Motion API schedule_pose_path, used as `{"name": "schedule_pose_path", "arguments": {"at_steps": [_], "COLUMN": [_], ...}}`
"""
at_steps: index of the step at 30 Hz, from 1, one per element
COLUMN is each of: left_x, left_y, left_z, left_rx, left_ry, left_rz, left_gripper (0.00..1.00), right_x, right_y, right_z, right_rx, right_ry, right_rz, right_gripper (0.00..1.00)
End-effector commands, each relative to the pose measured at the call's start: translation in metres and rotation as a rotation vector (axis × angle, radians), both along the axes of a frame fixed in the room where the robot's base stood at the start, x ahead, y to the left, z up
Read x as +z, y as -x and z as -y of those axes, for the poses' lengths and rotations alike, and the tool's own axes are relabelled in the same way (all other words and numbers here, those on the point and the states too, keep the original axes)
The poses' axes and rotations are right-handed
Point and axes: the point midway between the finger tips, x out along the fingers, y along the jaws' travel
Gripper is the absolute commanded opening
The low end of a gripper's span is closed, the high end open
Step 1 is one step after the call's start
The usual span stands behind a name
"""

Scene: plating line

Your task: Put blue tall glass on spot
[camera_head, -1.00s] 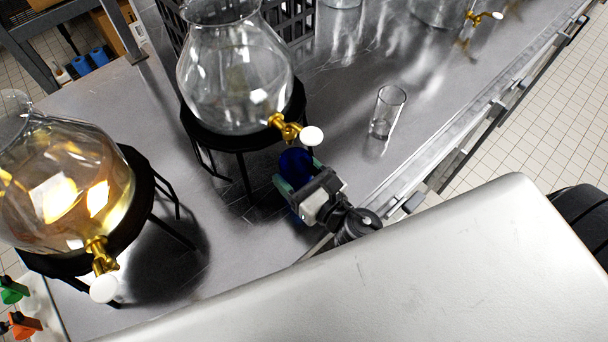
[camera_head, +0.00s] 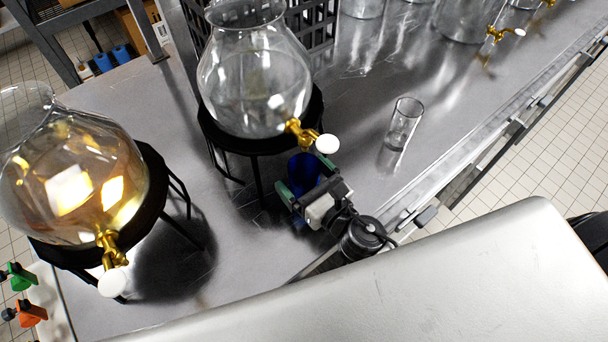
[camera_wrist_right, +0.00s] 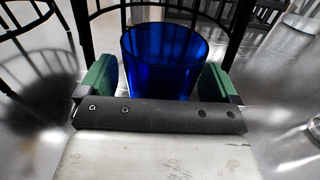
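The blue tall glass (camera_head: 304,172) is upright below the gold tap of the middle dispenser. My right gripper (camera_head: 305,188) is around it, with one green finger pad on each side. I cannot make out a marked spot. My left gripper is not in view.
A glass dispenser (camera_head: 255,80) on a black stand (camera_head: 262,143) is close behind the blue glass. Another dispenser (camera_head: 75,185) with amber liquid stands left. A clear glass (camera_head: 404,122) stands to the right on the steel counter (camera_head: 365,160). A black crate (camera_head: 312,22) is behind.

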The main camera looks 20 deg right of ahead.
Motion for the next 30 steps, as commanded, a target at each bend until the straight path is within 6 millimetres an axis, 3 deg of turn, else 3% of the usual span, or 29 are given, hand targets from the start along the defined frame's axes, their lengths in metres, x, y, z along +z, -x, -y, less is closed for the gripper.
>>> {"name": "schedule_pose_path", "arguments": {"at_steps": [10,21,30], "left_x": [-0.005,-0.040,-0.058], "left_y": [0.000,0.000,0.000], "left_z": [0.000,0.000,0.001], "left_rx": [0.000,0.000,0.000], "left_ry": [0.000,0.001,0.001], "left_rz": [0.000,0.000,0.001], "left_gripper": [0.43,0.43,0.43], "right_x": [-0.003,-0.007,-0.003], "right_y": [0.008,0.070,0.099], "right_z": [0.003,0.025,0.036], "right_rx": [0.000,0.000,0.000], "right_ry": [0.001,-0.001,-0.001], "right_rz": [-0.002,-0.004,-0.001], "right_gripper": [0.93,0.93,0.93]}}
